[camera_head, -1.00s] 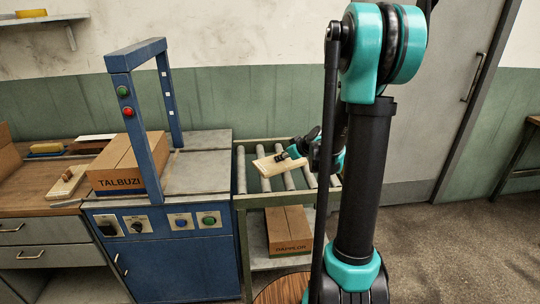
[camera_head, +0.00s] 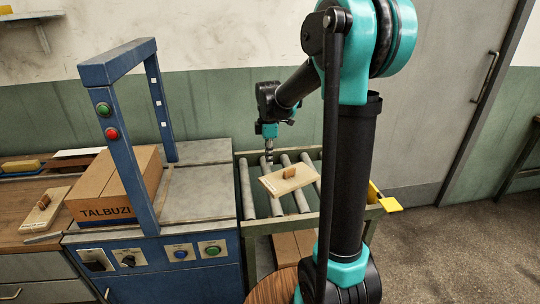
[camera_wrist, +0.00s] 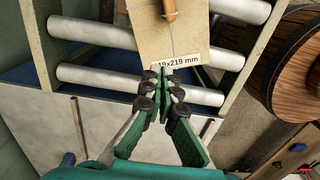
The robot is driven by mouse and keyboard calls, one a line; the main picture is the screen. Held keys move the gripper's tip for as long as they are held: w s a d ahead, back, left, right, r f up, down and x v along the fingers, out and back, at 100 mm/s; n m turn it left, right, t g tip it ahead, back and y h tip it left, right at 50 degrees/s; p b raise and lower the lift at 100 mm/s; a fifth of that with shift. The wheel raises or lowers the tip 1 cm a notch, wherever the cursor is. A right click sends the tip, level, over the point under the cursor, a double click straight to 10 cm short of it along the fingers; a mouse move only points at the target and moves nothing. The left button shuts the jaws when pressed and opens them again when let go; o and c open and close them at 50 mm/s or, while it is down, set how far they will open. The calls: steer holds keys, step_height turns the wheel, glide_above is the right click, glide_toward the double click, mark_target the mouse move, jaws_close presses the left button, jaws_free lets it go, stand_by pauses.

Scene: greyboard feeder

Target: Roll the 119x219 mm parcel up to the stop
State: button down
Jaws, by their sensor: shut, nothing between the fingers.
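The parcel (camera_head: 288,180) is a pale flat board with a small brown block on top. It lies slightly skewed on the roller conveyor (camera_head: 248,222). In the wrist view the parcel (camera_wrist: 150,40) is at the top centre, and its edge label reads "19x219 mm", with the first character hidden by my fingertips. My gripper (camera_head: 268,156) is shut and empty, pointing down at the parcel's far left side. In the wrist view my gripper's tips (camera_wrist: 163,78) are at the label edge; whether they touch it I cannot tell. A yellow piece (camera_head: 385,198), perhaps the stop, is at the conveyor's right end.
A blue machine (camera_head: 185,245) with a gate frame (camera_head: 118,150) adjoins the conveyor's left. A TALBUZI carton (camera_head: 105,195) stands beside the frame. Another carton (camera_head: 295,246) is under the conveyor. Rollers right of the parcel are partly hidden by my arm.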

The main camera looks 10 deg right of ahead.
mark_target(309, 176)
step_height(309, 176, down, 7)
steer(key=shift+r, duration=0.1)
steer(key=d, duration=0.2)
steer(key=shift+d+r, duration=0.2)
steer(key=shift+d, duration=0.85)
steer(key=d, duration=1.6)
steer(key=shift+s+d, duration=0.2)
steer(key=shift+d, duration=0.2)
steer(key=a, duration=0.5)
steer(key=shift+w, duration=0.15)
step_height(309, 176, up, 10)
